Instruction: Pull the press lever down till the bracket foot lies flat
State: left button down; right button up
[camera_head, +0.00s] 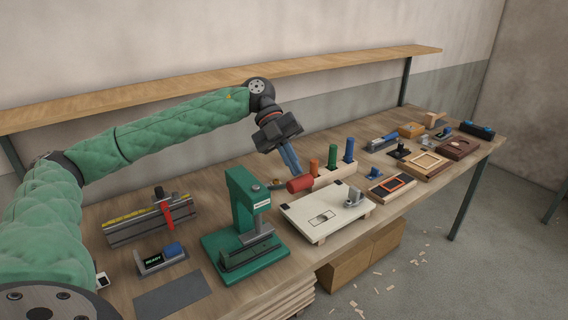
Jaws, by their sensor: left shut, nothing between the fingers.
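A green press (241,190) stands on its green base plate (220,262) near the front of the bench. Its lever appears to end in a red cylindrical handle (300,184), to the right of the press head. Dark grey metal parts (249,251) sit on the base under the press ram; I cannot tell whether the bracket foot lies flat. My left gripper (296,172) points down with its fingertips just above the red handle. It is shut with nothing in it; I cannot tell whether it touches the handle. My right gripper is not in view.
A cream board (310,222) with a grey fitting is right of the press. Behind it a wooden block holds orange, green and blue handles (348,150). A rail with a red slider (165,205) and a READY box (152,262) are left. A wall shelf (180,84) runs behind.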

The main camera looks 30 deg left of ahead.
pick_arm(q)
jog(key=shift+w+a+f, duration=0.15)
jog(key=shift+w+a, duration=0.1)
jog(key=shift+a, duration=0.3)
jog(key=shift+w+a+f, duration=0.1)
jog(key=shift+w+a, duration=0.1)
jog(key=shift+a, duration=0.35)
jog(key=shift+s+d+r, duration=0.2)
jog(key=shift+d+r, duration=0.25)
jog(key=shift+d, duration=0.25)
jog(key=shift+r, duration=0.1)
jog(key=shift+w+a+r+p, duration=0.25)
jog(key=shift+a+p, duration=0.05)
jog(key=shift+a, duration=0.25)
jog(key=shift+w+a+r+p, duration=0.25)
jog(key=shift+a+p, duration=0.05)
jog(key=shift+a, duration=0.2)
jog(key=p+v, duration=0.1)
jog(key=v, duration=0.2)
jog(key=shift+a+r, duration=0.2)
jog(key=shift+r, duration=0.05)
jog(key=shift+d, duration=0.1)
